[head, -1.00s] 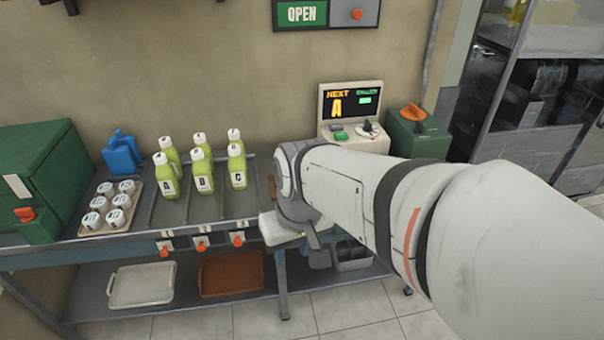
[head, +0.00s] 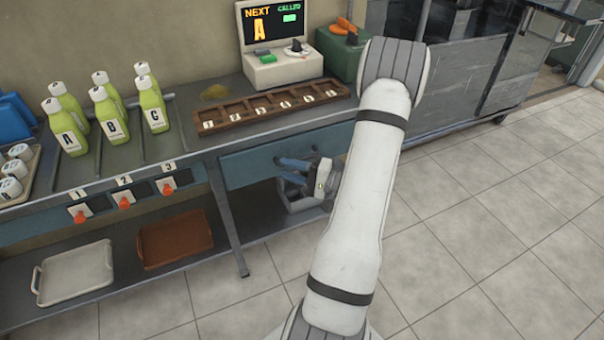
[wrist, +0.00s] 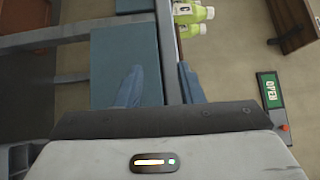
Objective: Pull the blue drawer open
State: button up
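The blue drawer (head: 243,166) is set under the countertop, to the right of the numbered dispensers in the head view. Its front looks flush with the counter, and my gripper covers part of its right side. In the wrist view the blue front (wrist: 122,45) fills the middle left. My gripper (head: 279,170) is in front of the drawer's right part, with its two blue fingers pointing at it. I cannot make out a drawer handle.
A wooden compartment tray (head: 262,106) lies on the counter above the drawer. The order display (head: 280,40) and a green box (head: 340,50) stand behind it. Several green bottles (head: 107,120) stand left. A counter leg (head: 226,220) is below. The tiled floor at right is clear.

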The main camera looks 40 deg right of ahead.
jog(key=s+d+f+m+t+h+b, duration=0.2)
jog(key=s+d+f+m+t+h, duration=0.15)
jog(key=d+f+h, duration=0.55)
jog(key=w+r+y, duration=0.2)
jog(key=w, duration=0.6)
jog(key=shift+a+r, duration=0.25)
jog(key=shift+r, duration=0.15)
jog(key=shift+t, duration=0.25)
grip_shut()
jog(key=shift+a, duration=0.1)
